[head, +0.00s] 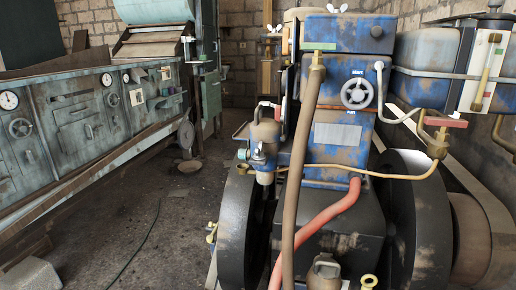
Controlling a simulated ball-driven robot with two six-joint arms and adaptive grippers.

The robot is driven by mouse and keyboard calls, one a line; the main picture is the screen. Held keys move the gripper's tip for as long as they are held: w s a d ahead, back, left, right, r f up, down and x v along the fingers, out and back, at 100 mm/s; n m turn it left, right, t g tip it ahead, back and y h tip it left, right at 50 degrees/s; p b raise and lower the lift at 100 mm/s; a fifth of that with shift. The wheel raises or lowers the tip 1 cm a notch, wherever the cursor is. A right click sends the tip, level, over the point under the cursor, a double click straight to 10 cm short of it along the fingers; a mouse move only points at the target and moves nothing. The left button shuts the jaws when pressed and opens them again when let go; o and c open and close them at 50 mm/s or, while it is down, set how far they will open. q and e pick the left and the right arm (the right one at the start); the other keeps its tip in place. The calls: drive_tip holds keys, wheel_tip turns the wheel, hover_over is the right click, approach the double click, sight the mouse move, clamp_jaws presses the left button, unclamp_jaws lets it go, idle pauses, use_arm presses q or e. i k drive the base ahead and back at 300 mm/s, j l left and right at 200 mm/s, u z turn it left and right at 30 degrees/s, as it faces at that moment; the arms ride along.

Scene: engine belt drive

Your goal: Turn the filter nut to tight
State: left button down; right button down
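No part marked as the filter nut can be told for sure. A pale wing-shaped nut (337,8) sits on top of the blue engine (346,38), at the upper edge of the head view. A second pale wing-shaped nut (273,30) stands on the left of the engine top, near a rounded tan canister (303,14). Whether either nut is tight or loose cannot be seen. Neither of my grippers is in view, and nothing touches these nuts.
A small handwheel (357,93) is on the engine front. Large dark flywheels (420,220) flank it, and a brown hose (302,150) and red hose (320,222) cross in front. A control cabinet (80,125) lines the left wall. The floor (165,225) between is mostly clear.

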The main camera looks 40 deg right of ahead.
sight(259, 155)
drive_tip(key=i+j+z, duration=0.35)
drive_tip(key=j, duration=0.2)
drive_tip(key=i+j+z, duration=0.2)
drive_tip(key=j, duration=0.15)
drive_tip(key=i+j+z, duration=0.2)
drive_tip(key=j, duration=0.15)
